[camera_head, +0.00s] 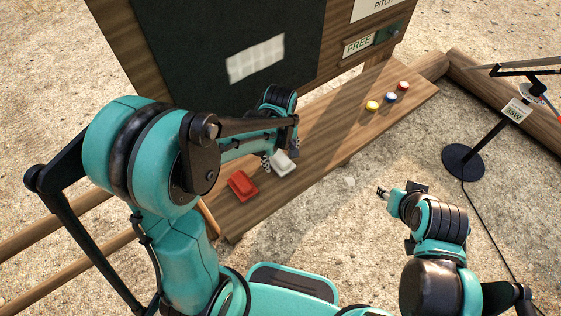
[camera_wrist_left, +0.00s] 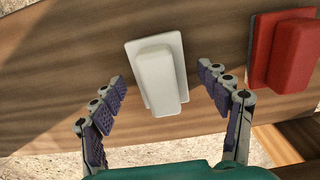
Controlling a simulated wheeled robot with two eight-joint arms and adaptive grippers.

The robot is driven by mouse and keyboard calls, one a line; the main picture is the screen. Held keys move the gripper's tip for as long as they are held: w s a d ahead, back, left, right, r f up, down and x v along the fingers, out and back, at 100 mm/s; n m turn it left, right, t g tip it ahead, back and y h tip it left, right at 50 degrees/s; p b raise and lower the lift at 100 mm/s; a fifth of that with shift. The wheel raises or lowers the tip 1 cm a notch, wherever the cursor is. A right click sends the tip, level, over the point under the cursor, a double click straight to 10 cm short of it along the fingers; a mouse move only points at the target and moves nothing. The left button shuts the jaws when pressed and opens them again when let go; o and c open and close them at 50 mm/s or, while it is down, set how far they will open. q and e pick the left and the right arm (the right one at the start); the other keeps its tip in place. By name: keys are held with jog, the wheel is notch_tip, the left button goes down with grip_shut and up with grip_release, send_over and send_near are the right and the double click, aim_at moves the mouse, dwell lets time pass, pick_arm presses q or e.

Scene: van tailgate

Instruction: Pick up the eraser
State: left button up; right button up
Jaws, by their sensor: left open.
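Two similar eraser-shaped blocks lie on the wooden shelf; which one is the eraser I cannot tell for sure. The white block (camera_head: 284,163), a flat plate with a raised grip, also shows in the left wrist view (camera_wrist_left: 160,78). The red block (camera_head: 242,185), with a dark edge, lies beside it, at right in the left wrist view (camera_wrist_left: 288,52). My left gripper (camera_head: 279,158) is open, its fingers (camera_wrist_left: 160,80) on either side of the white block with a gap to each. My right gripper (camera_head: 383,192) is off the shelf's front edge; its fingers are barely visible.
The dark board (camera_head: 225,50) with a pale checked patch (camera_head: 256,58) rises behind the shelf (camera_head: 335,125). A black stand (camera_head: 464,160) is at right. The middle shelf is clear.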

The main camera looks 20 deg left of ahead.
aim_at(282, 157)
pick_arm(q)
jog(key=c, duration=1.2)
jog(key=shift+r, duration=0.45)
jog(key=r, duration=0.1)
jog(key=r+p, duration=0.2)
jog(key=r, duration=0.1)
jog(key=shift+s+d, duration=0.3)
jog(key=shift+d, duration=0.05)
jog(key=s+d+r, duration=0.2)
jog(key=s+d+r+p, duration=0.1)
jog(key=s+d+r, duration=0.1)
jog(key=d, duration=0.1)
jog(key=s+d+r+p, duration=0.1)
jog(key=s+d+r, duration=0.1)
jog(key=d, duration=0.1)
jog(key=shift+s+d, duration=0.2)
jog(key=shift+s, duration=0.2)
